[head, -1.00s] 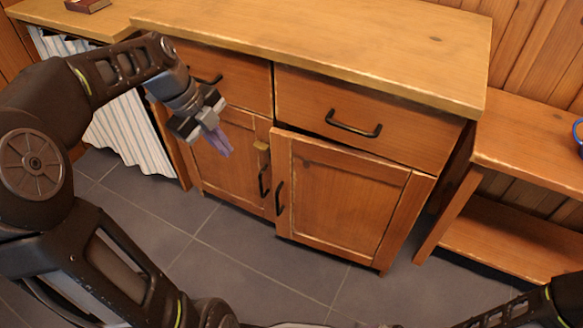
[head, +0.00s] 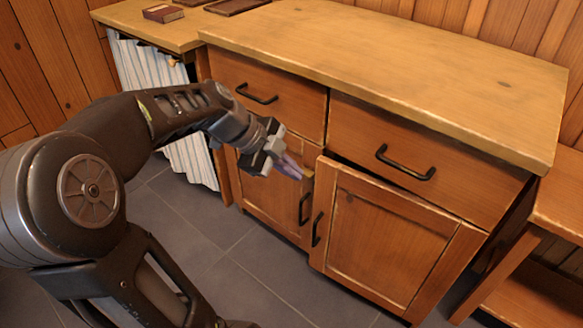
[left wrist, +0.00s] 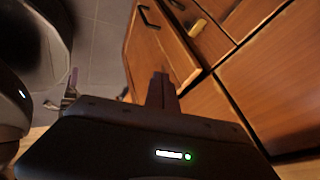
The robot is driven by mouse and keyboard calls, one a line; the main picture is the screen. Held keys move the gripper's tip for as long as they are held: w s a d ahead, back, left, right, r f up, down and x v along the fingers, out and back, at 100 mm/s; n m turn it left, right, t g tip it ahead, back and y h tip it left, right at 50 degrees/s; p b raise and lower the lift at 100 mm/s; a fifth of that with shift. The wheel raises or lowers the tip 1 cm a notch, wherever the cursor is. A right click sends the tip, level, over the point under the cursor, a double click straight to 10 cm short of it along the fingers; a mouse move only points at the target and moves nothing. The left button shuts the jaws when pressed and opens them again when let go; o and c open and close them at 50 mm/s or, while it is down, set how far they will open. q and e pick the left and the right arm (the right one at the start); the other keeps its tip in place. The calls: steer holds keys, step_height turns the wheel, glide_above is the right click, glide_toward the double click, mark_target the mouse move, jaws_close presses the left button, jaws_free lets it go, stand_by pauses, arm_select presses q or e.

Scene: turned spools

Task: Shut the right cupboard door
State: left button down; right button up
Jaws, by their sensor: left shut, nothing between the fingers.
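The right cupboard door (head: 385,235) is a framed wooden panel with a dark bar handle (head: 317,229). It stands ajar, its left edge out from the cupboard front and a dark gap along its top. In the left wrist view a door panel (left wrist: 158,50) shows beyond the fingers. My left gripper (head: 294,169) is shut and empty, just left of the right door's upper left corner, in front of the left door (head: 262,190). I cannot tell if it touches anything. A small purple and grey part in the left wrist view (left wrist: 71,88) may be my right gripper; its jaws are unclear.
A small wooden block (head: 308,183) sits near the meeting edges of the doors. Two drawers with dark handles (head: 405,163) lie above, under the countertop (head: 390,70). A bench (head: 530,290) stands at right, a striped curtain (head: 150,75) at left. The tiled floor (head: 215,230) is clear.

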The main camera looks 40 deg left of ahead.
mark_target(330, 183)
arm_select(q)
steer(key=shift+w+d+f+b, duration=0.35)
steer(key=shift+w+f, duration=0.6)
steer(key=shift+w, duration=0.35)
steer(key=shift+w+d+f+b, duration=0.25)
steer(key=shift+w+f+b, duration=0.15)
steer(key=shift+w+f, duration=0.75)
steer(key=shift+w+d+f+b, duration=0.35)
steer(key=shift+w+f, duration=0.45)
steer(key=shift+w, duration=0.6)
arm_select(e)
steer(key=shift+w+f, duration=0.15)
steer(key=shift+f, duration=0.55)
steer(key=shift+w+f, duration=0.1)
steer(key=shift+f, duration=0.6)
arm_select(q)
steer(key=shift+a, duration=0.1)
